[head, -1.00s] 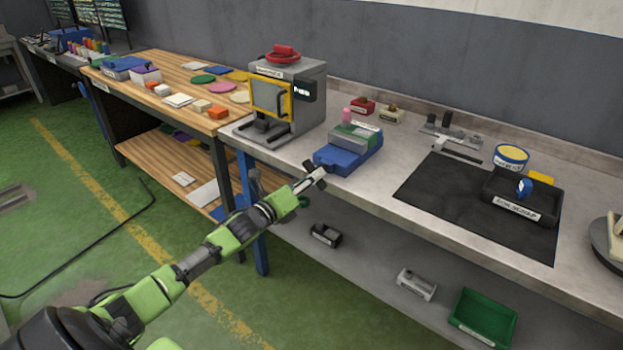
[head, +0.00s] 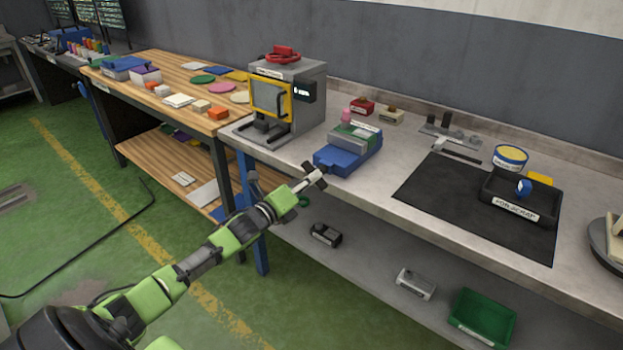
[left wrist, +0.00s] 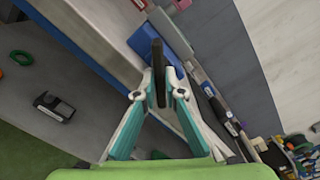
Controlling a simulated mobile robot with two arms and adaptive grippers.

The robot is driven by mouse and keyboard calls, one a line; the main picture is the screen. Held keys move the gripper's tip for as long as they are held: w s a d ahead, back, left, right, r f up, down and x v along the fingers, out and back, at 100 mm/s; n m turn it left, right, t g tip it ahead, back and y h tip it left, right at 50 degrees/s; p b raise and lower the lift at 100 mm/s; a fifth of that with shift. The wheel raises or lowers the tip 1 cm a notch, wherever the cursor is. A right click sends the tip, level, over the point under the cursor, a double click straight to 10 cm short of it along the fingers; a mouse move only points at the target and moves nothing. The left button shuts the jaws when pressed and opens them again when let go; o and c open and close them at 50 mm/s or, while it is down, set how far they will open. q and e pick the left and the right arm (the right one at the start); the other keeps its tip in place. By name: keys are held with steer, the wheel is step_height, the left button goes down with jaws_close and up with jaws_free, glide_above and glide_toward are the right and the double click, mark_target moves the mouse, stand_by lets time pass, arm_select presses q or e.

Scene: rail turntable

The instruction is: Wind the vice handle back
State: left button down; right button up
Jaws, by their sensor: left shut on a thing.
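The blue vice (head: 338,161) stands at the front edge of the grey bench. A grey and green part with a label sits on top of it. My left gripper (head: 312,182) is just in front of the vice, off the bench edge. It is shut on the dark bar of the vice handle. In the left wrist view, the dark handle bar (left wrist: 158,72) stands between the two fingertips of my left gripper (left wrist: 161,96), and the blue vice body (left wrist: 166,33) is beyond it. The join between handle and vice is not clear. My right gripper is not in view.
A grey machine with a yellow-framed door (head: 287,105) stands left of the vice. A black mat (head: 440,200) with a black tray (head: 500,205) lies to the right. The lower shelf holds a green bin (head: 482,318) and small parts. The floor in front is open.

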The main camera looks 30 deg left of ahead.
arm_select(q)
steer(key=shift+a+f+m, duration=0.1)
steer(key=shift+m, duration=7.3)
steer(key=shift+a+m, duration=0.1)
steer(key=shift+m, duration=7.3)
steer(key=c, duration=2.1)
jaws_free()
steer(key=shift+c, duration=0.2)
